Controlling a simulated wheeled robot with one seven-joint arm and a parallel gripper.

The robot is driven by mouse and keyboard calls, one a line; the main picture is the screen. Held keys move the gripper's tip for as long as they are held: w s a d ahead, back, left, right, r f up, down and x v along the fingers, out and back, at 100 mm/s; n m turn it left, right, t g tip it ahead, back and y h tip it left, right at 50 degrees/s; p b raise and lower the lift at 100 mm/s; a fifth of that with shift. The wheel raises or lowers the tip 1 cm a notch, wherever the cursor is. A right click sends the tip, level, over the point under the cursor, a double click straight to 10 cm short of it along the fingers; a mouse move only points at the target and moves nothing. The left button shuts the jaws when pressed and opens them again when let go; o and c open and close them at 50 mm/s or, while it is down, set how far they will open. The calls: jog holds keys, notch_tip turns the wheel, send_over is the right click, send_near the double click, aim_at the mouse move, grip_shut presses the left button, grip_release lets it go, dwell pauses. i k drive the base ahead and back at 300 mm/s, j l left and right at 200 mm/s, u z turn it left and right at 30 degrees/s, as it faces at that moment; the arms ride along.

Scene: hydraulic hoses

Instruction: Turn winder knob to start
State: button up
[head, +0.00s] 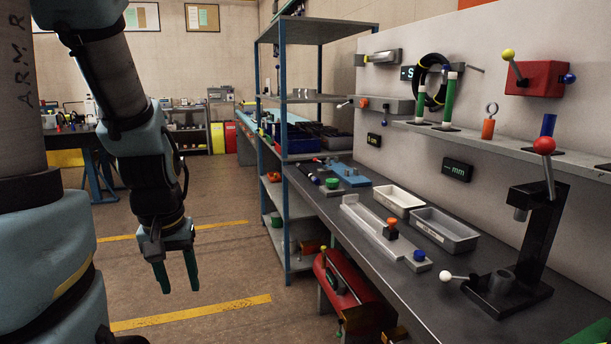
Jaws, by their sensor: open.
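My gripper (180,284) hangs pointing down at the left, over the open floor. Its two green fingers are apart with nothing between them, and it is clear of the bench. No part is clearly marked as the winder knob, and I cannot tell which one it is. A red box (538,78) on the back panel has a yellow-ball lever (509,55) and a blue knob (569,78). A grey unit (390,103) further left on the panel carries an orange knob (363,103). A blue knob (419,255) sits on a long grey fixture (372,225) on the bench.
The dark workbench (395,287) runs along the right, with a black lever press (538,240) and two trays, one white (399,201) and one grey (445,231). A red machine (342,285) stands below it. Blue-post shelving (287,150) stands behind. Floor around my gripper is free.

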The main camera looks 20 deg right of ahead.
aim_at(332, 182)
jog(key=i+z, duration=0.1)
jog(key=i, duration=0.85)
jog(key=i+j+z, duration=0.1)
jog(key=i, duration=0.9)
jog(key=i+j+z, duration=0.3)
jog(key=i+z, duration=0.15)
jog(key=i, duration=0.15)
jog(key=i+j+z, duration=0.4)
jog(key=i+j, duration=0.1)
jog(key=i, duration=0.1)
